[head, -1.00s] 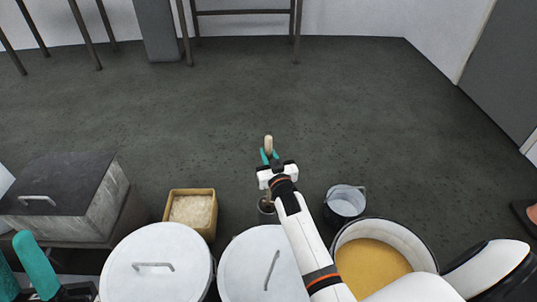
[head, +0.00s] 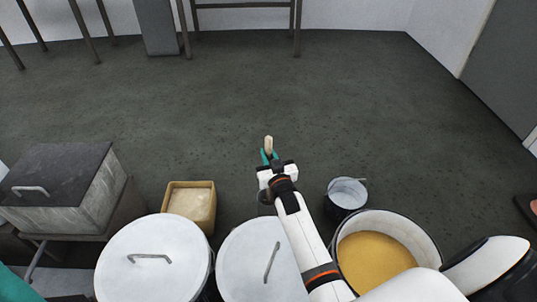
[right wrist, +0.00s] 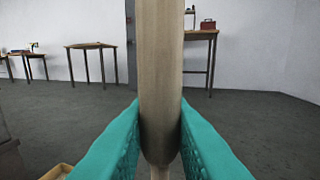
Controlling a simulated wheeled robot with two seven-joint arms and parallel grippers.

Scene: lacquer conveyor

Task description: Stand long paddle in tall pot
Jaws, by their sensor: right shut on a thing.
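The long paddle is pale wood; its upper end (head: 268,143) shows above my right gripper (head: 269,158) in the head view. In the right wrist view the paddle (right wrist: 160,80) stands upright between the teal fingers, which are shut on it. It narrows below them, and its lower end is hidden. A narrow grey vessel (head: 264,209), perhaps the tall pot, shows only partly beside and beneath my right arm; I cannot tell whether the paddle is over or inside it. A teal part of my left gripper (head: 15,287) shows at the bottom left corner, mostly cut off.
Two white-lidded drums (head: 150,285) (head: 258,285) stand in front. A tub of yellow-brown liquid (head: 435,245) and a small bucket (head: 347,203) stand right of my arm. A tan box (head: 175,216) and a dark-lidded metal chest (head: 92,205) stand left. The floor beyond is clear.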

